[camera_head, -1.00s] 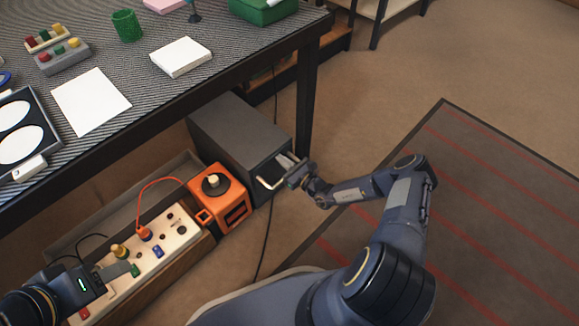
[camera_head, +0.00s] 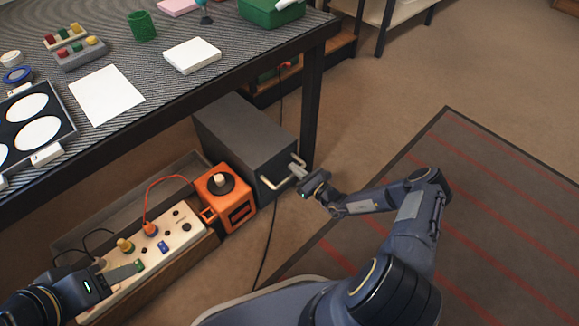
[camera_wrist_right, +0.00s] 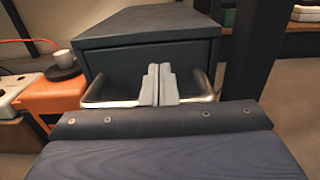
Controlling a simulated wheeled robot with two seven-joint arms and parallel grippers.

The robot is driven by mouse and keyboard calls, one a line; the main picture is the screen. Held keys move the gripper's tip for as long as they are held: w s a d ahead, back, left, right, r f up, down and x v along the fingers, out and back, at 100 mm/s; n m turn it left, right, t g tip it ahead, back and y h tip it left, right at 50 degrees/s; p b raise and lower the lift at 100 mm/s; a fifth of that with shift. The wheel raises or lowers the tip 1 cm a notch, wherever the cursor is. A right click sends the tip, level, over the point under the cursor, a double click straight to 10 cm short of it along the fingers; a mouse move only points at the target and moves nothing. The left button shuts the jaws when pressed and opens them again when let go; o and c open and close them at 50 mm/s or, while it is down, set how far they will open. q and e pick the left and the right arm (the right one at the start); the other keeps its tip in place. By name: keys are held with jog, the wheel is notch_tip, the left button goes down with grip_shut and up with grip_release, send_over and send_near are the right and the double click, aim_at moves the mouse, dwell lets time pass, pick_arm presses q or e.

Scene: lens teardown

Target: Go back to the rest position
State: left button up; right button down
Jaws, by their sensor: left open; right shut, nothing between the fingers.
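My right gripper (camera_head: 299,172) is shut and empty, close in front of the handle of a dark grey drawer cabinet (camera_head: 240,135) under the table. In the right wrist view its two fingers (camera_wrist_right: 158,84) are pressed together and overlap the middle of the metal handle (camera_wrist_right: 97,92); I cannot tell whether they touch it. The drawer front (camera_wrist_right: 125,65) looks closed. My left gripper (camera_head: 119,275) is low at the left, over the power panel. It is open, and its fingertips are hard to make out among the parts there.
The table (camera_head: 225,75) carries a white sheet, a white block, a green cup and a tray with white discs. An orange box (camera_head: 226,198) stands beside the cabinet, next to the panel (camera_head: 185,228) with plugs and a red cable. The floor at the right is clear.

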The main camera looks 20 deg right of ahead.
jog(key=p+v, duration=0.2)
jog(key=v, duration=0.7)
